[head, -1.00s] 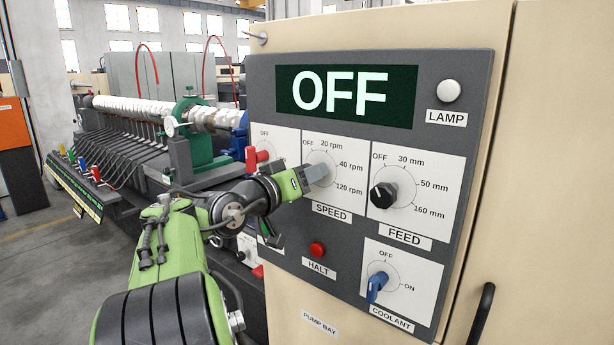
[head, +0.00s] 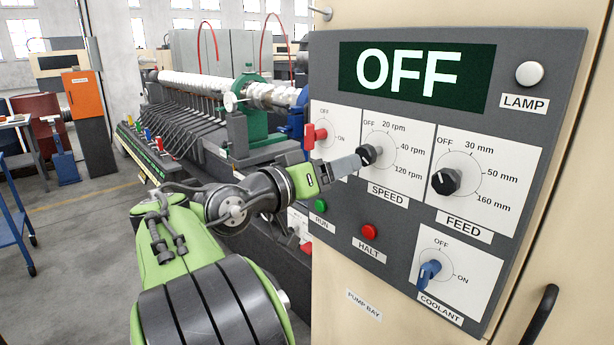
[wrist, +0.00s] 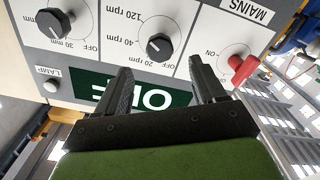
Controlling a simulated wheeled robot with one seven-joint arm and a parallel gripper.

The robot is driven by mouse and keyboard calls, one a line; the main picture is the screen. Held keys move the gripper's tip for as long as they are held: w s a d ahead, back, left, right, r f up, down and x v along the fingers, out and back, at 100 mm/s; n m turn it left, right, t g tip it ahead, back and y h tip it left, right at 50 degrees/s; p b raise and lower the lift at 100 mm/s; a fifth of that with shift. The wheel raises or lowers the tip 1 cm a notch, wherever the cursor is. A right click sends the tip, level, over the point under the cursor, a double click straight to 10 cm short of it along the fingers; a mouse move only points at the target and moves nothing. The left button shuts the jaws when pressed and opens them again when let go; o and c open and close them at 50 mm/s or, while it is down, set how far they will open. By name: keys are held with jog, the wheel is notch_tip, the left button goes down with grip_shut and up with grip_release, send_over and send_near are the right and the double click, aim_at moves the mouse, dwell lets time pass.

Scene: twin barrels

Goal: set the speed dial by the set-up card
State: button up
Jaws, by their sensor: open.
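The speed dial (head: 369,155) is a black knob on a white plate marked OFF, 20, 40 and 120 rpm. Its pointer is too small to read surely. It also shows, upside down, in the wrist view (wrist: 159,46). My gripper (head: 350,165) is just left of and in front of the knob in the head view. In the wrist view my open gripper (wrist: 162,88) has its two dark fingers apart, with nothing between them; the knob is beyond their tips. The display (head: 412,76) reads OFF. I see no readable set-up card.
The feed dial (head: 446,181) is right of the speed dial. The red mains switch (head: 316,134) is left of it. Below are the green run button (head: 320,205), red halt button (head: 369,230) and blue coolant switch (head: 429,273). The lamp (head: 529,74) is pale.

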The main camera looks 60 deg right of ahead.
jog(key=p+v, duration=0.2)
jog(key=v, duration=0.4)
jog(key=shift+a, duration=0.2)
jog(key=shift+w, duration=0.15)
dwell(0.5)
